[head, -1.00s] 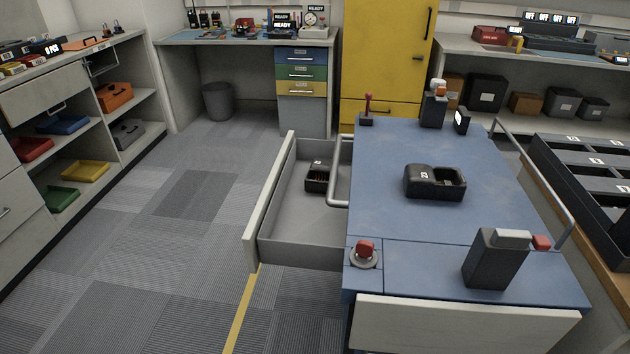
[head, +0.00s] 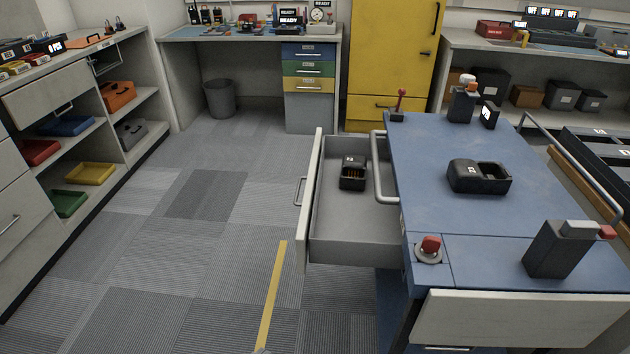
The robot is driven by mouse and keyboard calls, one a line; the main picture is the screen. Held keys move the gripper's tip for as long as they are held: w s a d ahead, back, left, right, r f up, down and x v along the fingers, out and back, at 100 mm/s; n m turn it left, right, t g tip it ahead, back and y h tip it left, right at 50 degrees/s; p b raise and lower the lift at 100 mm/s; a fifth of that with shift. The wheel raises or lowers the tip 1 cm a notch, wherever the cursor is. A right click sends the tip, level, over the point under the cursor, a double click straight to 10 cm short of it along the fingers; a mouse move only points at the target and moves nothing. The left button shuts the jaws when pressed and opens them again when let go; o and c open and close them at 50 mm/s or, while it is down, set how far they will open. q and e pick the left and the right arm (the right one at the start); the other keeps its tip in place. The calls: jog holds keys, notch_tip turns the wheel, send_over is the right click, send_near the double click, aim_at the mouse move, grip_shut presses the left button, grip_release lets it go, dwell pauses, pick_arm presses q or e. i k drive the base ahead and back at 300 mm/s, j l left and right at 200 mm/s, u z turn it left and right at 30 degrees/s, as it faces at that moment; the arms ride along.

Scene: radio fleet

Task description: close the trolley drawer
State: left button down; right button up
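The trolley (head: 470,210) has a blue top and stands at the right in the head view. Its grey drawer (head: 355,238) is pulled out to the left, and its front panel (head: 312,190) carries a handle (head: 301,191) on the outer side. Neither of my grippers shows in the head view, and nothing touches the drawer.
On the trolley top stand a black charger cradle (head: 465,177), a dark block (head: 556,250) and a red knob (head: 430,245). A second pale panel (head: 520,315) sticks out at the trolley's near side. Carpet left of the drawer is clear up to the shelves (head: 130,115).

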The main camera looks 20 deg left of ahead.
aim_at(337, 226)
jog(key=j, duration=0.4)
jog(key=k+j+z, duration=0.1)
jog(key=j, duration=0.35)
jog(key=k+j, duration=0.1)
jog(key=j, duration=0.3)
jog(key=k+j+z, duration=0.1)
jog(key=j, duration=0.3)
jog(key=i+j+z, duration=0.2)
jog(key=i+z, duration=0.2)
jog(key=i+j+z, duration=0.75)
jog(key=k, duration=0.1)
